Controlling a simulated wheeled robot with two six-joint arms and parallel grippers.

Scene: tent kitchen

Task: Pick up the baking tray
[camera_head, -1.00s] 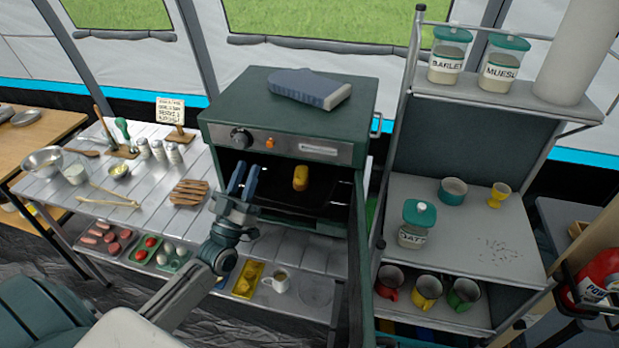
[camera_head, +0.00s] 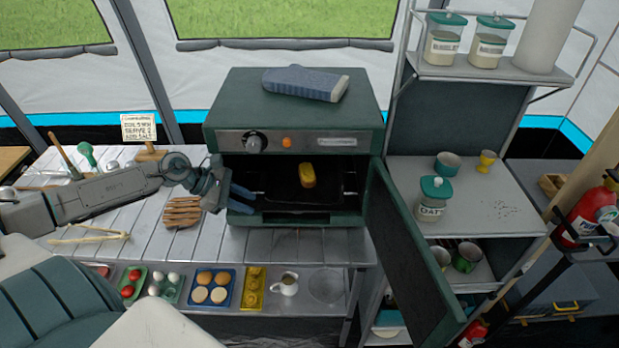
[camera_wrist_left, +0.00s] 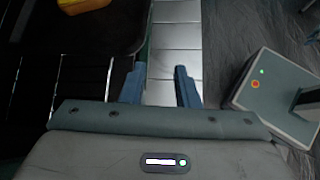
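The baking tray (camera_head: 285,192) is dark and lies inside the open green oven, with a yellow loaf-like piece (camera_head: 307,175) on it. My left gripper (camera_head: 243,200) is at the oven's left front opening, its blue fingers beside the tray's left end. In the left wrist view the fingers (camera_wrist_left: 158,82) are apart with nothing between them. The tray (camera_wrist_left: 105,38) shows there at upper left, ahead of the left-hand finger and apart from it. My right gripper is in neither view.
The oven door (camera_head: 405,255) hangs open to the right. Wooden slats (camera_head: 182,212) lie on the table just left of the oven. Trays of food and a small jug (camera_head: 288,284) stand on the shelf below. The table front is clear.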

